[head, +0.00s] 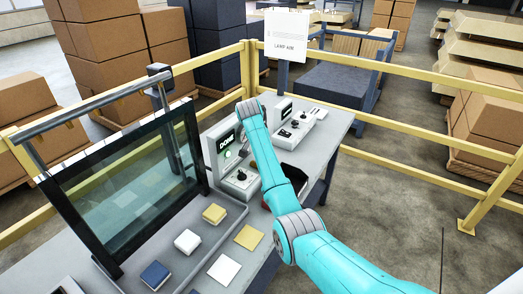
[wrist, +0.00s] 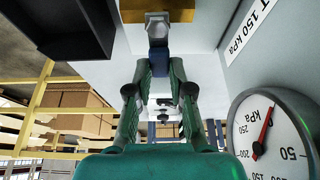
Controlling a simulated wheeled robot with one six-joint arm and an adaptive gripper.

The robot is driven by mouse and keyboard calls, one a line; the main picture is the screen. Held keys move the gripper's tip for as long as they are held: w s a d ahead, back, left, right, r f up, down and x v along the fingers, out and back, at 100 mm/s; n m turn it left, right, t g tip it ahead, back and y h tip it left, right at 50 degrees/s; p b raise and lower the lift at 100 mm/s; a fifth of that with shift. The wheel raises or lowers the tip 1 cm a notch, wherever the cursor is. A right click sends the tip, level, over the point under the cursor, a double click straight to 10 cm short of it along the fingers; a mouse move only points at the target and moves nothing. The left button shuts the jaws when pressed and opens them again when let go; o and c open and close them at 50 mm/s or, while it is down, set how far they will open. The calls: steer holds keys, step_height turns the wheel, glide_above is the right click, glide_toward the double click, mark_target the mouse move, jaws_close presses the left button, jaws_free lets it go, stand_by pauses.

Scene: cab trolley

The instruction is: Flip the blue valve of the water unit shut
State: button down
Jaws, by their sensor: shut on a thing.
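In the wrist view, a dark blue-grey lever (wrist: 158,36), which I take to be the blue valve, extends along the picture's middle from a brass-coloured fitting (wrist: 157,17) at the top. My gripper (wrist: 160,68) has its two green fingers on either side of the lever, shut on it. A round pressure gauge (wrist: 270,138) marked kPa, with a red needle, sits at the right. A label (wrist: 252,30) ending in "150 kPa" is on the pale panel above it. In the head view my arm hides the gripper and the valve.
A sign reading "LAMP AIM" (head: 286,37) stands behind. Yellow rails (head: 410,99) enclose the bench.

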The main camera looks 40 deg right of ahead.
steer(key=shift+s+m, duration=0.1)
steer(key=shift+m, duration=0.2)
steer(key=c, duration=1)
jaws_free()
steer(key=shift+c, duration=0.2)
steer(key=v, duration=1.2)
steer(key=shift+a+f, duration=0.1)
steer(key=shift+a, duration=0.05)
